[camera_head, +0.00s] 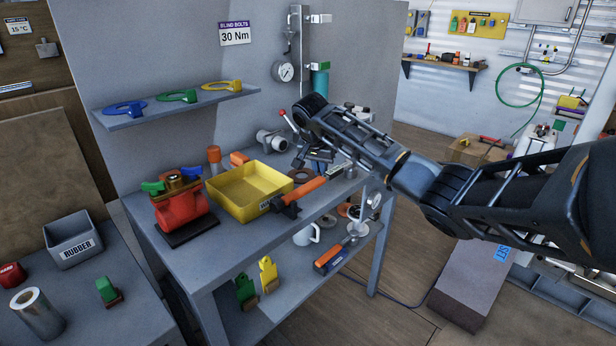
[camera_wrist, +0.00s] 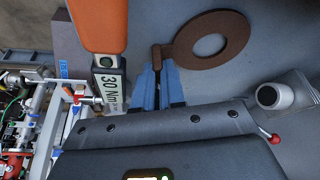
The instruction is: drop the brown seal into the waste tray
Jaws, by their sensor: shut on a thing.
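The brown seal, a flat ring with a tab, shows in the wrist view (camera_wrist: 236,38). My gripper (camera_wrist: 161,70) has its blue fingers shut on the seal's tab; the ring extends to the right of the fingertips. In the head view my gripper (camera_head: 314,158) is over the right part of the bench, with the brown seal (camera_head: 300,175) just below it. Whether the seal touches the bench is unclear. The waste tray (camera_head: 228,211) is a yellow open box on the bench, left of my gripper; its front label is partly hidden. Its visible floor is empty.
An orange-handled torque wrench (camera_head: 309,187) lies between the tray and my gripper; its 30 Nm label shows in the wrist view (camera_wrist: 107,88). A red valve (camera_head: 184,213) stands left of the tray. A grey pipe fitting (camera_head: 270,140) is behind. A shelf (camera_head: 175,108) with coloured rings overhangs.

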